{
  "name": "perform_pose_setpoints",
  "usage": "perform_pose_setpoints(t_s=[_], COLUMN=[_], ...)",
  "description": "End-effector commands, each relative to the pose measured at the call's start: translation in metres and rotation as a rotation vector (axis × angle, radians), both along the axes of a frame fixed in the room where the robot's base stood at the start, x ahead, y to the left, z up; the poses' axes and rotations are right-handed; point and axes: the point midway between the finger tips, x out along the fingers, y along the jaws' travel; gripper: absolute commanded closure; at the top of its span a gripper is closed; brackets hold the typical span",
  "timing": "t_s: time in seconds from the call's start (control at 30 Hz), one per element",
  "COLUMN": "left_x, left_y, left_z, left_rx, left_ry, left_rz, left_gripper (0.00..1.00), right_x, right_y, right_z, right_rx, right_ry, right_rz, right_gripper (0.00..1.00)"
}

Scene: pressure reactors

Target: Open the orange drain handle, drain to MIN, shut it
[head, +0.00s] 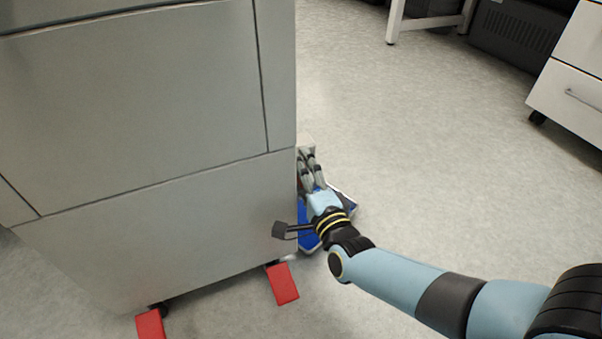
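My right gripper (308,168) reaches down beside the right side of a grey steel cabinet (140,110), close to its edge. Its fingers look near each other, but what lies between them cannot be made out. No orange drain handle and no MIN mark can be seen; the cabinet's right side is turned away from view. A small pale part (306,140) shows just beyond the fingertips. A blue item with a pale rim (343,197) lies below the gripper, partly hidden by my wrist. My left gripper is out of view.
Red foot pieces (283,284) (150,325) stick out at the cabinet's base. A white drawer unit (570,90) on casters stands at the right. A white-legged table (432,20) and a dark box (515,38) are at the back. The floor between is clear.

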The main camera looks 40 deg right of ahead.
Motion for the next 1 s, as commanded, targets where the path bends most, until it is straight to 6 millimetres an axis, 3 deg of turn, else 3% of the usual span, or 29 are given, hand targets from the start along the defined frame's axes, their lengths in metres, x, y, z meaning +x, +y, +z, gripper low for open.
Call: perform_pose_setpoints(t_s=[0.37,0.7,1.0], left_x=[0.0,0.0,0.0], left_y=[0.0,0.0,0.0], left_z=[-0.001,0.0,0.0], left_rx=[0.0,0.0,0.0], left_ry=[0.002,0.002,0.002], left_rz=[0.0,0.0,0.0], left_gripper=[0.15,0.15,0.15], right_x=[-0.005,-0.058,-0.073], right_y=[0.001,0.014,0.018], right_z=[0.0,0.0,0.0], right_rx=[-0.001,-0.001,-0.001], right_ry=[0.0,0.002,-0.001], right_rz=[0.0,0.0,0.0], right_gripper=[0.15,0.15,0.15])
